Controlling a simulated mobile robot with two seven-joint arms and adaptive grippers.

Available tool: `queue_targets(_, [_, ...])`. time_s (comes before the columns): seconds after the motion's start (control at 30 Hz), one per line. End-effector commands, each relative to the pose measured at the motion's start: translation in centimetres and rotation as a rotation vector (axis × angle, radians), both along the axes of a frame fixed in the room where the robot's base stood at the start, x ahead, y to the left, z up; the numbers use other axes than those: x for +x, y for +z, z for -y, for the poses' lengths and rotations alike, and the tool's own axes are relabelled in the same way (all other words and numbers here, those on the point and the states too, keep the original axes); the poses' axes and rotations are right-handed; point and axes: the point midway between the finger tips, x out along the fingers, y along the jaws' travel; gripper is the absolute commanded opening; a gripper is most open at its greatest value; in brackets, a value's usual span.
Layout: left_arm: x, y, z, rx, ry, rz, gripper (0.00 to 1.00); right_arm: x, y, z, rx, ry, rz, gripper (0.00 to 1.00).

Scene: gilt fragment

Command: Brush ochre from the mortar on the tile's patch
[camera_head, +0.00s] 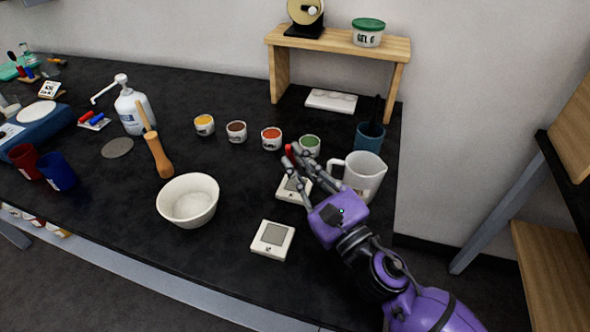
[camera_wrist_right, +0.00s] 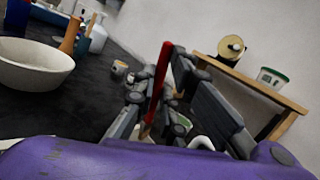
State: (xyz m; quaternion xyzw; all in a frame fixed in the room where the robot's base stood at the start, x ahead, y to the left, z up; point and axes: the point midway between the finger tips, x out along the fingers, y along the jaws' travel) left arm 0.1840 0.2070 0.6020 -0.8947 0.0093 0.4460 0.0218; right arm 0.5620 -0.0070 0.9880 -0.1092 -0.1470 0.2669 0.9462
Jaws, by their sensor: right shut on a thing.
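My right gripper (camera_head: 299,164) is shut on a red-handled brush (camera_wrist_right: 158,75), whose red end (camera_head: 290,153) also shows in the head view. The fingers hide part of the brush and its tip is hard to make out. The white mortar (camera_head: 188,201) stands to the left of the gripper; its inside looks pale, and I see no ochre in it. It also shows in the right wrist view (camera_wrist_right: 30,68). One white tile with a grey patch (camera_head: 272,240) lies at the front, clear of the gripper. Another tile (camera_head: 291,190) lies partly under my right gripper. My left gripper is not in view.
Pots of yellow (camera_head: 204,125), brown (camera_head: 236,132), red (camera_head: 271,139) and green (camera_head: 310,146) stand behind. A white jug (camera_head: 362,176) and a blue cup (camera_head: 369,137) are close to my right gripper. A wooden shelf (camera_head: 340,42) is at the back.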

Motion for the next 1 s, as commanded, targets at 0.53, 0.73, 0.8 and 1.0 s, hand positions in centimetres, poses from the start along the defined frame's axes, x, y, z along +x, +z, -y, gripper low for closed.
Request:
queue_targets(0.53, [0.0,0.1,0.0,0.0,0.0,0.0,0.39,-1.7,-0.1,-0.5,0.0,0.001,-0.001,0.0])
queue_targets(0.73, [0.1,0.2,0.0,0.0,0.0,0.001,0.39,-1.7,-0.1,-0.6,0.0,0.001,-0.001,0.0])
queue_targets(0.8, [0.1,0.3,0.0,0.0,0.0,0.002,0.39,-1.3,-0.1,-0.4,-0.001,-0.001,0.0,0.0])
queue_targets(1.0, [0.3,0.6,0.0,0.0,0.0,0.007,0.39,0.3,0.0,0.1,-0.002,0.0,0.0,0.0])
